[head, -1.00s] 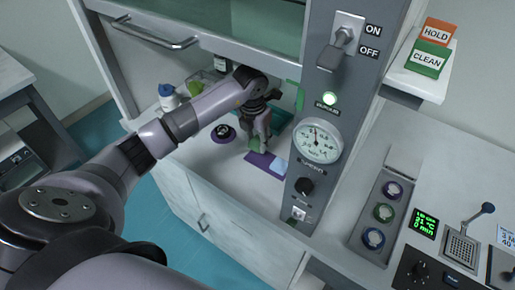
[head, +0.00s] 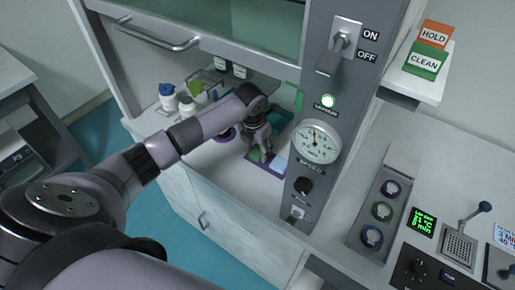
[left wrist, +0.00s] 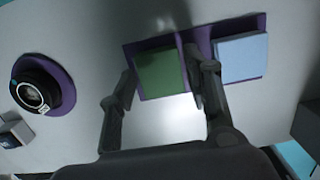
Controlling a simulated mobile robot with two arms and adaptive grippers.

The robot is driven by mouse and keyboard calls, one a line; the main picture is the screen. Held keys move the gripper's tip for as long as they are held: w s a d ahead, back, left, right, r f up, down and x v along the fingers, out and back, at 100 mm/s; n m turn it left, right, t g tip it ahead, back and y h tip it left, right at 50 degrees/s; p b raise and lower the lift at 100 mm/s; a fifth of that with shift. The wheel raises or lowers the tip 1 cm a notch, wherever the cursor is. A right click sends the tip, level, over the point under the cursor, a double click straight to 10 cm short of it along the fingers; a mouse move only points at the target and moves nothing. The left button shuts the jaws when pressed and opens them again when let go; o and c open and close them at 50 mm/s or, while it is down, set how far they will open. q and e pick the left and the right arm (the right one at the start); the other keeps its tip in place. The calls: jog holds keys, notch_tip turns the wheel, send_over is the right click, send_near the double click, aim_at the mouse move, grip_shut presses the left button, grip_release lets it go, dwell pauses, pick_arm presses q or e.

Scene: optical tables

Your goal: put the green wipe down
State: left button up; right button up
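The green wipe (left wrist: 161,72) is a flat square lying on the left part of the purple mat (left wrist: 196,36) in the left wrist view. In the head view the wipe (head: 257,155) shows partly below my left gripper (head: 262,156). In the left wrist view the left gripper's fingers (left wrist: 160,72) stand apart on either side of the wipe, and I see no clear grip on it. A light blue wipe (left wrist: 241,58) lies on the right part of the mat. My right gripper is not in view.
A round dark item on a purple ring (left wrist: 40,93) sits left of the mat. Bottles (head: 168,97) stand at the cabinet's left. The grey control post (head: 312,150) with its gauge (head: 316,142) rises close to the right. White surface in front of the mat is clear.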

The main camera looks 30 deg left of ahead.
aim_at(254, 154)
pick_arm(q)
jog(key=shift+o, duration=0.8)
jog(key=shift+r, duration=0.1)
jog(key=shift+r, duration=0.25)
notch_tip(254, 154, up, 12)
jog(key=s+b, duration=0.1)
jog(key=b, duration=0.1)
jog(key=shift+s+f, duration=0.2)
jog(key=shift+s, duration=0.1)
jog(key=shift+a, duration=0.15)
